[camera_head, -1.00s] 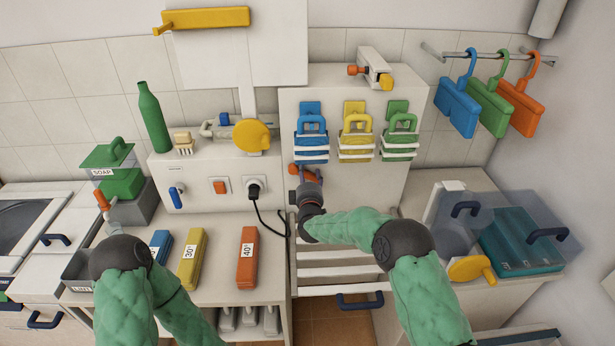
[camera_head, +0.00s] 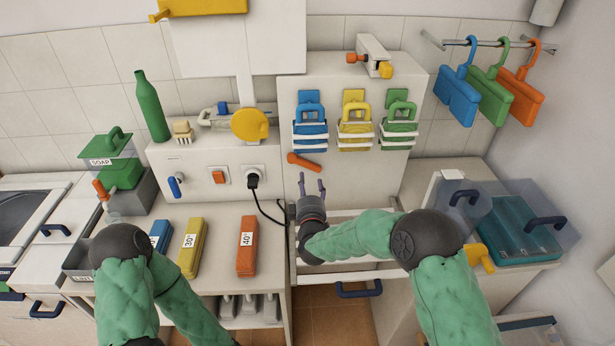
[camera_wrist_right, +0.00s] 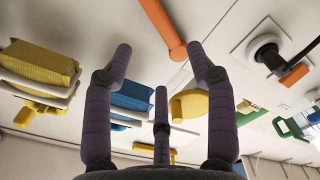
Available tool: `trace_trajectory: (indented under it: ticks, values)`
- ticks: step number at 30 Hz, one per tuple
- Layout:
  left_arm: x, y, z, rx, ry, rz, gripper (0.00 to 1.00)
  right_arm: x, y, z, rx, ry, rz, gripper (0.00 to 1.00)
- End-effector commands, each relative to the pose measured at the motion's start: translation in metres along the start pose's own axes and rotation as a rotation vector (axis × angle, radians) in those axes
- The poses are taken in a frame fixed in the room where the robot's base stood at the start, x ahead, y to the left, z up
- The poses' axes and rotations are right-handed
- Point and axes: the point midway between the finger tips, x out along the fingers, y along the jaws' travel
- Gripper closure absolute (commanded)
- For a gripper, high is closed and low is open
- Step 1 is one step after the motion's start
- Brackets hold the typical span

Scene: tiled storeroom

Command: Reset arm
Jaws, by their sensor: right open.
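My right gripper (camera_head: 312,184) is open and empty in the head view, just below an orange handle (camera_head: 304,162) on the front of the white cabinet. In the right wrist view, the spread purple fingers (camera_wrist_right: 161,65) hold nothing, and the orange handle (camera_wrist_right: 163,28) lies beyond them. A gap shows between fingertips and handle in the head view. My right arm, in a green sleeve, reaches in from the lower right. My left arm is bent at the lower left; its gripper cannot be seen.
Blue (camera_head: 311,130), yellow (camera_head: 355,129) and green (camera_head: 398,130) hung blocks are above the right gripper. A black cord (camera_head: 266,212) hangs to its left, and a white slatted rack (camera_head: 345,213) is beneath. Labelled blocks (camera_head: 247,247) lie on the left counter.

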Motion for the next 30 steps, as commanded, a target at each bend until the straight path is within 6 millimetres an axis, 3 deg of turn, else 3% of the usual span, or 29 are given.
trace_trajectory:
  ticks: [6,22,30]
  values:
    - [0.000,0.000,0.000,0.000,0.000,0.000,0.60,-0.016,0.000,0.000,0.000,0.001,0.001,0.43]
    - [-0.002,0.001,0.000,0.000,0.000,0.000,0.60,-0.017,0.002,-0.001,0.000,0.000,0.000,0.43]
    - [-0.042,0.015,0.002,0.000,0.000,0.000,0.60,-0.017,0.040,-0.022,0.000,0.000,0.001,0.43]
